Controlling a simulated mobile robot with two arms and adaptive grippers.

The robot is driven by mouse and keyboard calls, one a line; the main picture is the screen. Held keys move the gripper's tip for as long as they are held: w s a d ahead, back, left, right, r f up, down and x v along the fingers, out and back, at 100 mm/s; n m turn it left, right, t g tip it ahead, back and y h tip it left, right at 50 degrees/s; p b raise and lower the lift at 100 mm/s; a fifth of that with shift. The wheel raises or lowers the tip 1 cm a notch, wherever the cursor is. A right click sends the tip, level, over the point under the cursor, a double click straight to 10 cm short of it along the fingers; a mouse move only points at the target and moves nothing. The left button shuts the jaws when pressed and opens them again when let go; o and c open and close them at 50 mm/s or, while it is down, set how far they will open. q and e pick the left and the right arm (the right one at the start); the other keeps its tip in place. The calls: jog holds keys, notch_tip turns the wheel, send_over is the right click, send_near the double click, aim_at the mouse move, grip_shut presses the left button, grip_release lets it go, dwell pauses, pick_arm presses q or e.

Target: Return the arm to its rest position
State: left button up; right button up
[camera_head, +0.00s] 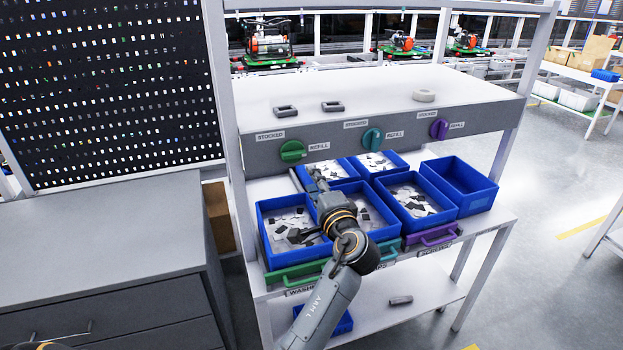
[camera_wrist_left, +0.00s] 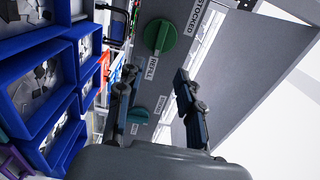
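My left arm (camera_head: 325,300) rises from the bottom middle of the head view and reaches over the blue bins. Its gripper (camera_head: 309,181) is above the left bins, in front of the green knob (camera_head: 292,151). In the left wrist view the two fingers of the gripper (camera_wrist_left: 158,98) stand apart with nothing between them. The green knob also shows beyond them in that view (camera_wrist_left: 160,37), apart from the fingers. My right gripper is not in view.
Blue bins (camera_head: 459,187) with small parts fill the shelf. The grey knob panel (camera_head: 375,138) and a rack post (camera_head: 222,90) are close to the arm. A grey cabinet (camera_head: 100,235) stands at the left. Open floor (camera_head: 550,240) lies at the right.

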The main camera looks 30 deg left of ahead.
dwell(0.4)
